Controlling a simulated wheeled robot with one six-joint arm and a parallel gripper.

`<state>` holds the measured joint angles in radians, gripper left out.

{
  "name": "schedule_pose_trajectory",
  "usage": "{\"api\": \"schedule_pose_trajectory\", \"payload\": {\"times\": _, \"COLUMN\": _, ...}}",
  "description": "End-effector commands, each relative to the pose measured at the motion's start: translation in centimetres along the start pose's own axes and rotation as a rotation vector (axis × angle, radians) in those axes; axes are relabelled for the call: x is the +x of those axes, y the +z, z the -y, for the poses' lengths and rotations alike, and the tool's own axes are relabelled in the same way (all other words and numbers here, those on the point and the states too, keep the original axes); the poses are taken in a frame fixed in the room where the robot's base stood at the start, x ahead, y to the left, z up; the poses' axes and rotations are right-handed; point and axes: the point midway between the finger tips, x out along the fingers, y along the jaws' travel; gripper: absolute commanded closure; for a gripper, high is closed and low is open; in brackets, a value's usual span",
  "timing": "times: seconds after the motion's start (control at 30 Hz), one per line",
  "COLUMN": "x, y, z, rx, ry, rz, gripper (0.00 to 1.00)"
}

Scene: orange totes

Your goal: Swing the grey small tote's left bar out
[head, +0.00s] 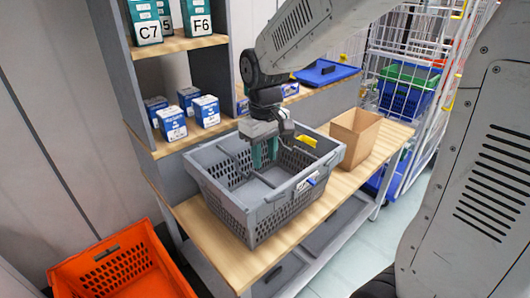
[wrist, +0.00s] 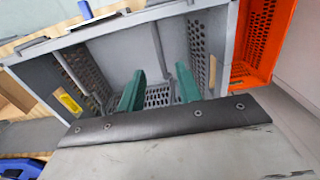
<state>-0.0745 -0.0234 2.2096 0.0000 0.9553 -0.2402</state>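The grey small tote (head: 225,200) stands upright on the wooden shelf, open at the top. Its left bar (head: 238,160) shows as a thin grey bar slanting across the left part of the opening. In the wrist view the tote (wrist: 215,22) fills the upper middle, and a grey bar (wrist: 157,45) runs toward the space between my fingers. My gripper (head: 264,152) points down into the tote, right of the left bar. Its green fingers (wrist: 159,72) are apart, with nothing clearly held. I cannot tell whether a finger touches the bar.
An orange tote (head: 125,265) is on the lower left. A cardboard box (head: 356,136) stands right of the grey tote. Small blue boxes (head: 171,123) sit on the shelf behind. A blue lid (head: 325,72) lies farther back, near a wire cage cart (head: 415,60).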

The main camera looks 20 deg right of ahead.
Motion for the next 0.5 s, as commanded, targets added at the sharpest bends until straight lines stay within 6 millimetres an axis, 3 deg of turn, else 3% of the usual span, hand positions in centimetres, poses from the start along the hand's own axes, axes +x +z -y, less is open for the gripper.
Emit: {"api": "schedule_pose_trajectory", "payload": {"times": 0.5, "x": 5.8, "y": 0.0, "z": 0.0, "rx": 0.000, "ry": -0.001, "rz": 0.002, "gripper": 0.65}}
